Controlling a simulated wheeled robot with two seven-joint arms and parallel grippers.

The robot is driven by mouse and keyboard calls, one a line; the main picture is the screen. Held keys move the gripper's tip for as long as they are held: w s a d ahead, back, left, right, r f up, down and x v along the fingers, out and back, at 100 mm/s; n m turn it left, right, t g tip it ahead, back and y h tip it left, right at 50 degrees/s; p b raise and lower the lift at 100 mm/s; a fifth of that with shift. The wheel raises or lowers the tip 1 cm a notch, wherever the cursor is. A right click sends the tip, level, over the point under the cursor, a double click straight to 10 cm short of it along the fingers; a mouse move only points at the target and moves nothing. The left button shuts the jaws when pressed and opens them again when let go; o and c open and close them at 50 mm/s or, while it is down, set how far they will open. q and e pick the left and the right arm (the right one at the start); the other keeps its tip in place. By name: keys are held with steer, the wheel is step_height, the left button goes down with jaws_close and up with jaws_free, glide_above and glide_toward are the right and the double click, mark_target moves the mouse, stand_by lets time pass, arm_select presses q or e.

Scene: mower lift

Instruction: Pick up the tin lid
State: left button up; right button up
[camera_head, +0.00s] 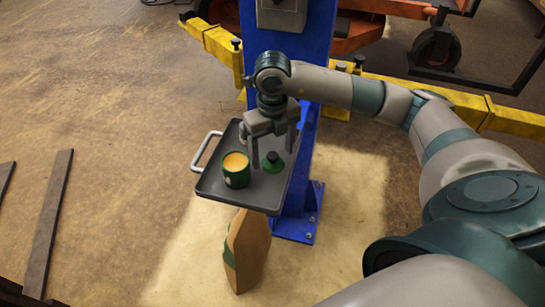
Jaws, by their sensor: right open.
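The tin lid (272,162) is a small green disc with a dark knob and lies on a dark tray (230,200). A green tin (236,171) with an orange-yellow top face stands on the same tray, left of the lid. My right gripper (272,157) points down over the tray with its fingers apart, one on each side of the lid in this view. The gap between fingers and lid is hard to judge. The gripper holds nothing. My left gripper is not in view.
The tray has a metal handle (205,150) and is next to a blue lift post (313,50). Yellow lift arms (222,45) and an orange mower (360,32) are behind. A brown bag-like thing (250,250) stands below the tray. Dark planks (47,225) lie at the left.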

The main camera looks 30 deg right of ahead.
steer(key=shift+f, duration=0.8)
steer(key=shift+c, duration=0.7)
steer(key=c, duration=1)
